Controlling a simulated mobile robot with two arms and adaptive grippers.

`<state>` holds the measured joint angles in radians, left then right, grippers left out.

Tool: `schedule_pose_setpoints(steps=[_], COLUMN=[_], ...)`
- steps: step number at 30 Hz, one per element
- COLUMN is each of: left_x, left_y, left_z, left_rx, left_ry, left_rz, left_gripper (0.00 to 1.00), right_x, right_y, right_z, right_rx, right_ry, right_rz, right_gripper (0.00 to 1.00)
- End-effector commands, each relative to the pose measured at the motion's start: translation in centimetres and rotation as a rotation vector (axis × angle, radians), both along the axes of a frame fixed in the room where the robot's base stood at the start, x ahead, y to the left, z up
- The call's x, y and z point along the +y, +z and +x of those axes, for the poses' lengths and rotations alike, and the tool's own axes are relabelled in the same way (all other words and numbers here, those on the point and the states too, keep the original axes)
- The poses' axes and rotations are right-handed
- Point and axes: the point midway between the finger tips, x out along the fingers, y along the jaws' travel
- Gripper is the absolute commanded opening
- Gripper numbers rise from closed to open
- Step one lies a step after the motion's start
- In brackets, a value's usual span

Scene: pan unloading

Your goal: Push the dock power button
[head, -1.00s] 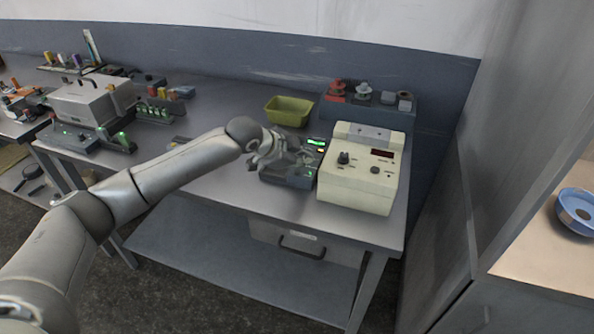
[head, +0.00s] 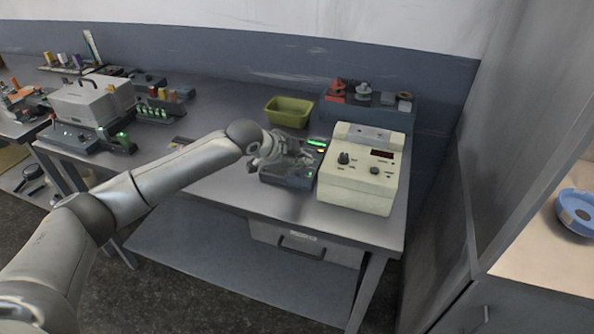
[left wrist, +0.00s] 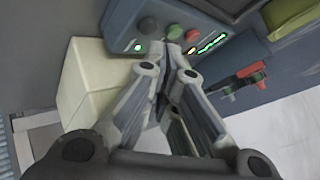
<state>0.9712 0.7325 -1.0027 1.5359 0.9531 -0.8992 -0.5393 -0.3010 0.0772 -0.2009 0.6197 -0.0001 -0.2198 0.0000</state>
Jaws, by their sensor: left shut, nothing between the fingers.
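The dock (head: 290,180) is a dark grey unit on the bench, left of the cream box, with a lit green strip. My left gripper (head: 305,158) is over it, shut and empty, and hides part of its panel. In the left wrist view the dock's panel (left wrist: 160,18) carries a grey knob or button (left wrist: 148,25), a green button (left wrist: 175,32), a red button (left wrist: 192,35), a green light and an orange light. The shut fingertips (left wrist: 168,66) point at the panel just below the green button. I cannot tell whether they touch it. My right gripper is not in view.
The cream box (head: 357,190) with knobs and a dark display stands close on the right of the dock. A yellow-green bin (head: 288,111) is behind it, and a rack (head: 368,115) with red and grey pieces is at the back. The bench between the dock and the left-hand equipment is mostly clear.

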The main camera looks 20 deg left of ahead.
Motion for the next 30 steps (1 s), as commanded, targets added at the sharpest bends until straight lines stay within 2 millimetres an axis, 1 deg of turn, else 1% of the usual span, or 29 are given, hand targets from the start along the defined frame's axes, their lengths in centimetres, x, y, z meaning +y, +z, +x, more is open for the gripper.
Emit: schedule_pose_setpoints(steps=[4,16,30], left_x=[0.0,-0.01,0.0], left_y=[-0.44,-0.54,-1.12], left_z=[-0.02,0.0,-0.02], left_rx=[0.0,0.0,0.002], left_ry=[0.001,0.0,0.001], left_rz=[0.001,0.0,0.0], left_gripper=[0.0,0.0,0.0], right_x=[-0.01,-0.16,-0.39], right_y=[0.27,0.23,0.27], right_z=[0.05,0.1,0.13], right_rx=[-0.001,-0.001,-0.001], right_ry=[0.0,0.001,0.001], right_rz=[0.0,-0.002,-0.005], right_gripper=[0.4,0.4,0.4])
